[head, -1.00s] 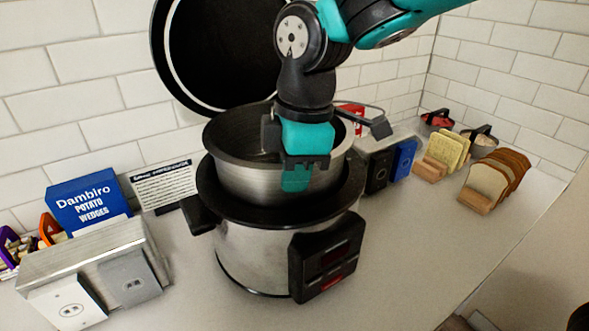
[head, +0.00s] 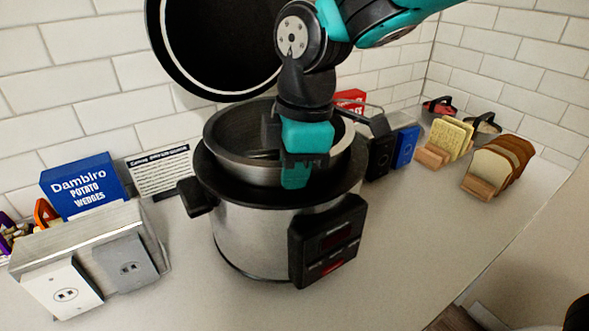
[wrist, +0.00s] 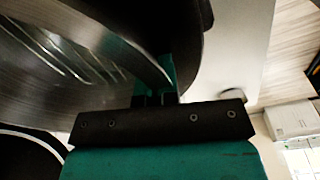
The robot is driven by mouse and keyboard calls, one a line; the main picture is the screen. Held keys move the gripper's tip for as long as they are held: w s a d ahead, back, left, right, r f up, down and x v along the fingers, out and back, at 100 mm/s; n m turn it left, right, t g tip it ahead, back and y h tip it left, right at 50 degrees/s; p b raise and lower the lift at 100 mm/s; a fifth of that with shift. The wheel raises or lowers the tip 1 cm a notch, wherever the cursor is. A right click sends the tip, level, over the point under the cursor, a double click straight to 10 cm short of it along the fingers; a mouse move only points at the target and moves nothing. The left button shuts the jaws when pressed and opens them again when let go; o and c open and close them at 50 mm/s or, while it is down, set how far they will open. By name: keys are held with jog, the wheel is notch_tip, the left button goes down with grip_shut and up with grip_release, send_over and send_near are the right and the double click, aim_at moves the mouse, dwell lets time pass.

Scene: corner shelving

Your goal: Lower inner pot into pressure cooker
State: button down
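The pressure cooker (head: 250,242) stands on the counter with its dark lid (head: 215,45) raised behind it. The inner pot (head: 240,171), silver outside and dark inside, sits partly inside the cooker's opening, with its rim and upper wall above the cooker's black rim. My gripper (head: 297,175) is at the pot's front right edge, with a teal finger outside the wall. In the wrist view, my gripper (wrist: 167,80) is closed around the pot's wall (wrist: 85,50). The pot's bottom is hidden inside the cooker.
A metal box with outlets (head: 85,240) and a blue potato wedges box (head: 85,188) stand at left. A sign (head: 162,172) is behind the cooker. A blue item (head: 405,140), bread slices (head: 497,165) and baskets stand at right. The front right counter is clear.

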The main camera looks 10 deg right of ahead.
jog(key=shift+f, duration=0.1)
jog(key=c, duration=1.3)
grip_release()
jog(key=shift+f, duration=0.1)
jog(key=shift+s, duration=0.1)
jog(key=shift+s+f, duration=0.1)
jog(key=r, duration=0.6)
jog(key=d+r+p, duration=0.1)
jog(key=r, duration=0.5)
jog(key=d+r, duration=0.1)
jog(key=r, duration=0.5)
jog(key=shift+w+d+p, duration=0.15)
jog(key=shift+w+p, duration=0.15)
jog(key=shift+p, duration=0.1)
